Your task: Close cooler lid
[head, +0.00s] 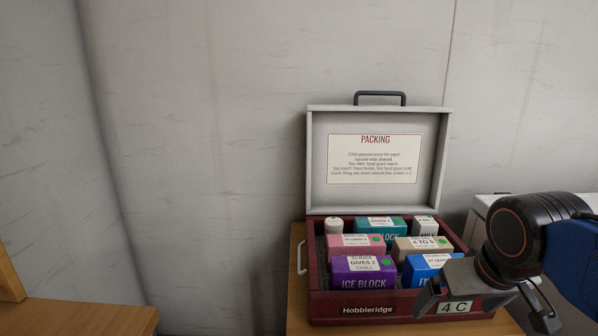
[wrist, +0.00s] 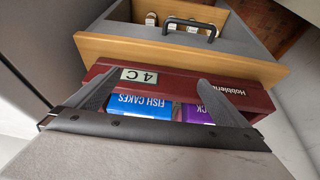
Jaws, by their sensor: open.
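The cooler (head: 349,309) is a dark red box labelled "Hobbleridge" and "4 C", standing on a wooden top. Its grey lid (head: 320,195) stands upright and open at the back, with a "PACKING" card (head: 375,160) inside and a dark handle (head: 380,98) on its top edge. Several boxes fill the cooler, among them a purple ice block (head: 362,284) and a blue box (head: 425,268). My gripper (head: 490,312) is at the cooler's front right corner, well below the lid's top edge. In the wrist view my gripper (wrist: 150,85) is open, its fingers over the cooler's front wall (wrist: 180,82).
A wooden surface (head: 80,318) lies at the lower left. A grey-white case (head: 480,212) stands to the right behind my arm. A grey wall (head: 200,130) is close behind the lid. The wrist view shows a drawer (wrist: 180,50) with a dark handle below the cooler.

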